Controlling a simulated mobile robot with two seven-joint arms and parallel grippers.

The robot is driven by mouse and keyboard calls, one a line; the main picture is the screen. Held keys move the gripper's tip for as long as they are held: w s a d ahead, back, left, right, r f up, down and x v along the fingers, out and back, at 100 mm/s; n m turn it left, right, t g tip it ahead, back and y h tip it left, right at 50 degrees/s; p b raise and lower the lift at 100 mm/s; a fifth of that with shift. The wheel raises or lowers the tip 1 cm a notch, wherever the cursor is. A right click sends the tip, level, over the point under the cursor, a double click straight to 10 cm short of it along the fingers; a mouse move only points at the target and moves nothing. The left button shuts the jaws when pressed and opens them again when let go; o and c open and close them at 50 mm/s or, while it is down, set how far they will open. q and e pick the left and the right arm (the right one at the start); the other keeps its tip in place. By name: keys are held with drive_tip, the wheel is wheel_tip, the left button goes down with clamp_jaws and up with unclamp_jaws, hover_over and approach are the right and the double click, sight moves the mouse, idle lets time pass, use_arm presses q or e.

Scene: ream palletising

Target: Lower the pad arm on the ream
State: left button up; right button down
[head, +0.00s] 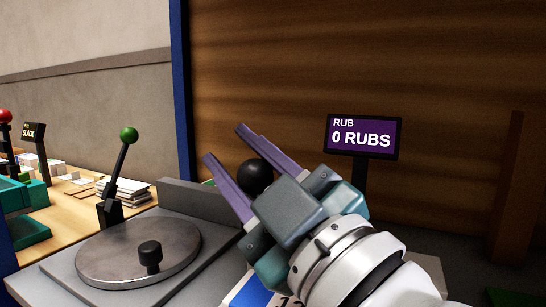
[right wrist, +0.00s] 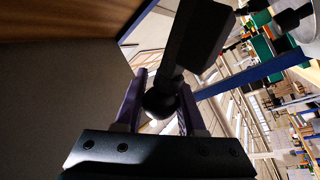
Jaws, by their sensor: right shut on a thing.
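My right gripper (head: 224,143) has purple fingers and is shut on the black ball knob (head: 255,176), which I take to be the pad arm's handle. In the right wrist view the knob (right wrist: 160,103) sits between the two fingers, and the dark pad arm (right wrist: 195,45) runs up from it to a thick block. A blue and white printed surface (head: 247,290), perhaps the ream, shows only in part below the gripper; the hand hides the rest. I cannot tell whether the pad touches it. My left gripper is not in view.
A round metal plate (head: 110,252) with a short black knob (head: 149,257) lies on the grey bench to the left. A lever with a green ball (head: 129,134) stands behind it. A display (head: 362,138) reads "RUB 0 RUBS". Paper stacks (head: 125,192) lie on a wooden table.

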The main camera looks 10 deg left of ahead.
drive_tip(key=c, duration=0.5)
unclamp_jaws()
drive_tip(key=v, duration=1)
drive_tip(key=shift+d, duration=0.1)
